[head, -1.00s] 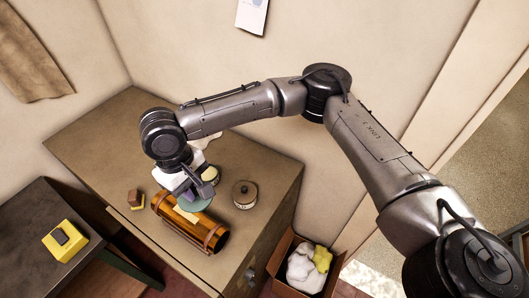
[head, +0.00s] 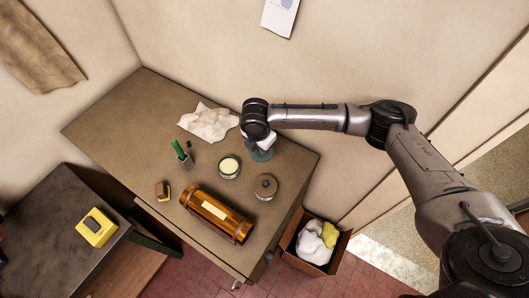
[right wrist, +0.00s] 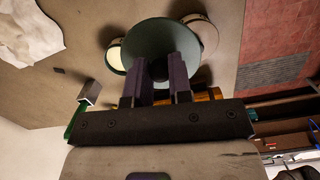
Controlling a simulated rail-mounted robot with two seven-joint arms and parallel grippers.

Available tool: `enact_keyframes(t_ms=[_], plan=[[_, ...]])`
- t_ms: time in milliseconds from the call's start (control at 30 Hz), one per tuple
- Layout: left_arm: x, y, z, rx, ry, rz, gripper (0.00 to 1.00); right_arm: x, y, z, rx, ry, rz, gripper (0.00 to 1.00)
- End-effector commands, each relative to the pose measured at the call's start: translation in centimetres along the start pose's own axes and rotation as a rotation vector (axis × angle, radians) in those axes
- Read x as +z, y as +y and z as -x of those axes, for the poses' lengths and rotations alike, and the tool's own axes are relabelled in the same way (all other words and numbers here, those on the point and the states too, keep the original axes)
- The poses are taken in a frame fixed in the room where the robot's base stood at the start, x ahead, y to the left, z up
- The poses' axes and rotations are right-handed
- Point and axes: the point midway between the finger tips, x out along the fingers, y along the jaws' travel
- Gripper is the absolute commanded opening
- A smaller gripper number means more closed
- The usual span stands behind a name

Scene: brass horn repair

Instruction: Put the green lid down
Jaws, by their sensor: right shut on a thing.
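My right gripper (head: 264,144) is shut on the green lid (head: 262,155) at the back right of the bench, behind the tins. In the right wrist view, the lid (right wrist: 160,40) is a flat round disc held at its middle between the two dark fingers (right wrist: 160,80). It overlaps the view of both tins. I cannot tell whether the lid touches the bench top. An open tin with pale contents (head: 229,167) stands to the left of the lid. My left gripper is not in view.
A round lidded tin (head: 265,187) stands in front of the lid. An amber cylinder (head: 215,213) lies near the bench's front edge. A white cloth (head: 208,122), a holder with a green-handled tool (head: 182,153) and a small block (head: 162,190) lie leftward. A box of rags (head: 315,268) stands on the floor.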

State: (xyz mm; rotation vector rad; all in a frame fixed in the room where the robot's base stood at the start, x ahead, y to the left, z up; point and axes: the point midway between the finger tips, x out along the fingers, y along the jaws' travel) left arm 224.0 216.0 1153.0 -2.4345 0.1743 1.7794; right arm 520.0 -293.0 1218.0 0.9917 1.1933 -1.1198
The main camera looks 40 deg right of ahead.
Motion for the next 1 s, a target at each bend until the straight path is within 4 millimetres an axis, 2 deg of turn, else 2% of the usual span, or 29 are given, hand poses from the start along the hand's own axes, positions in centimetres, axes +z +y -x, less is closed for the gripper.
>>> enact_keyframes(t_ms=[33, 300, 600, 833, 1000], plan=[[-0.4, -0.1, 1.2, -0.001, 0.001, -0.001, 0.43, 1.0, -0.7, -0.2, 0.003, 0.001, 0.085, 0.0], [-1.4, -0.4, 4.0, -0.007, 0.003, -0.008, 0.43, 5.5, -3.6, -3.4, 0.065, 0.002, 0.59, 0.0], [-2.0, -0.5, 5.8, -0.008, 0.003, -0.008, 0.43, 9.0, -6.4, -5.5, 0.113, 0.002, 0.963, 0.0], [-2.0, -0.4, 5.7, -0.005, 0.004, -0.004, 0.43, 9.8, -6.9, -6.5, 0.132, 0.001, 1.078, 0.0], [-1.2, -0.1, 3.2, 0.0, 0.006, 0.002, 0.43, 8.7, -5.0, -8.4, 0.138, 0.001, 1.096, 0.0]])
